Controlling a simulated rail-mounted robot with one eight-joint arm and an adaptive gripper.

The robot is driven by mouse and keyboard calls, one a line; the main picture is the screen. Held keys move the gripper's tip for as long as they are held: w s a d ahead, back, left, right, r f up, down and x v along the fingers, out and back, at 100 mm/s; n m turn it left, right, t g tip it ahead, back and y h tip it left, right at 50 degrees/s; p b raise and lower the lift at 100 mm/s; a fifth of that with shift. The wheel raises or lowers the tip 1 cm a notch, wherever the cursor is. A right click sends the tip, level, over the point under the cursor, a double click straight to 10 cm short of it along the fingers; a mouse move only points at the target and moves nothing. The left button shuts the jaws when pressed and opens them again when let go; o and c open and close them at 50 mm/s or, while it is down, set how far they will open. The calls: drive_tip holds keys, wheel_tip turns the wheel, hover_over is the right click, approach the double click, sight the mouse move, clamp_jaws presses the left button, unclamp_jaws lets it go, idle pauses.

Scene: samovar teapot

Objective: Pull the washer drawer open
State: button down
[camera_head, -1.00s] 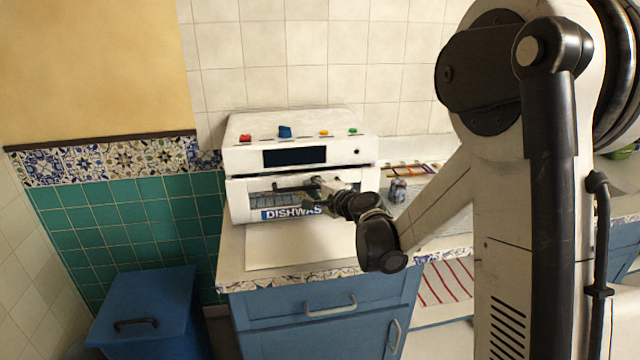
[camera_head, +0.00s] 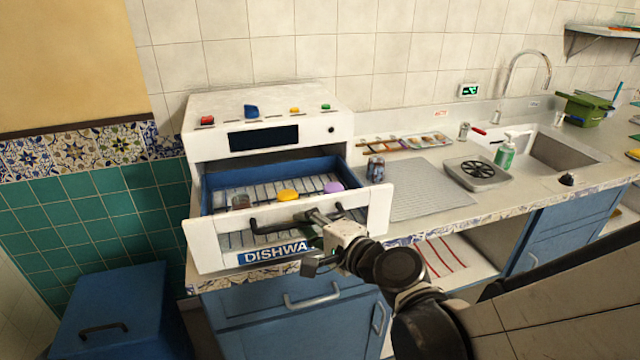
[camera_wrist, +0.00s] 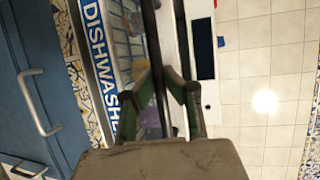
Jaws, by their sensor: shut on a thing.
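The white dishwasher box (camera_head: 265,115) stands on the counter at the left of the head view. Its washer drawer (camera_head: 204,245), with a blue inside and a "DISHWA…" label, stands well out of the box, with its rack showing. My gripper (camera_head: 318,217) is at the drawer front, shut on the dark bar handle (camera_head: 262,228). In the wrist view the fingers (camera_wrist: 157,92) sit on either side of the dark handle bar (camera_wrist: 153,50). The drawer holds a glass (camera_head: 240,201), a yellow piece (camera_head: 288,195) and a purple piece (camera_head: 334,187).
A patterned can (camera_head: 375,169) stands just right of the drawer. A grey mat (camera_head: 425,190), a drain-like square (camera_head: 477,172) and the sink (camera_head: 560,150) lie farther right. A blue bin (camera_head: 125,315) stands on the floor at left. My arm crosses the lower right.

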drive_tip(key=shift+s+d, duration=0.1)
drive_tip(key=shift+s, duration=0.2)
drive_tip(key=c, duration=1.8)
unclamp_jaws()
drive_tip(key=shift+o, duration=0.2)
drive_tip(key=v, duration=1.2)
